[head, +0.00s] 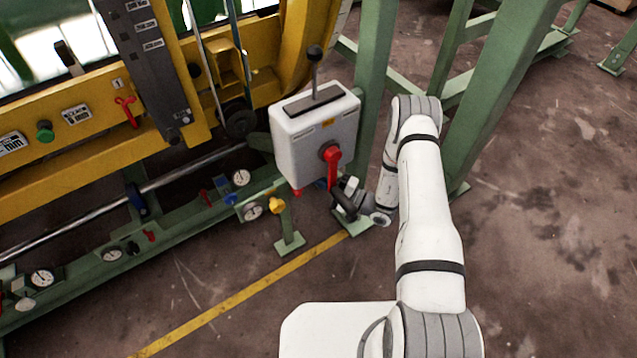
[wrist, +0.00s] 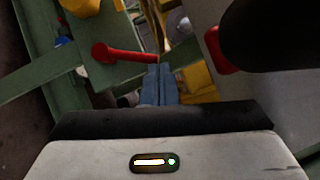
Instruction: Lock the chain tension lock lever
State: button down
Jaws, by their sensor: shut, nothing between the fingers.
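No label that I can read names the chain tension lock lever. In the head view a red lever (head: 332,166) hangs down from the front of a white-grey box. My gripper (head: 348,196) is beside its lower end, small and partly dark there. In the wrist view my gripper (wrist: 159,70) is shut, its two grey fingers together with nothing between them. A red lever with a round end (wrist: 124,54) lies across just beyond the fingertips; I cannot tell whether they touch. I cannot tell which red part of the head view it is.
The white-grey box (head: 314,138) has a black-knobbed lever (head: 314,68) on top. A large dark shape (wrist: 275,35) and a red part (wrist: 217,50) fill the wrist view's upper right. Green posts (head: 500,90) stand behind my arm. Gauges (head: 241,178) line the green beam.

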jog(key=shift+d+f, duration=0.1)
jog(key=w+f+v, duration=0.1)
jog(key=w+v, duration=0.1)
jog(key=v, duration=1)
jog(key=shift+d+b, duration=0.4)
jog(key=shift+d, duration=0.35)
jog(key=shift+a+f, duration=0.1)
jog(key=shift+f, duration=0.05)
jog(key=m+t, duration=0.1)
jog(key=a+f+m+t, duration=0.1)
jog(key=m, duration=0.1)
jog(key=a+m+t+h, duration=0.1)
jog(key=shift+w+f+m+p, duration=0.3)
jog(key=shift+f+p, duration=0.05)
jog(key=shift+p, duration=0.05)
jog(key=shift+a, duration=0.1)
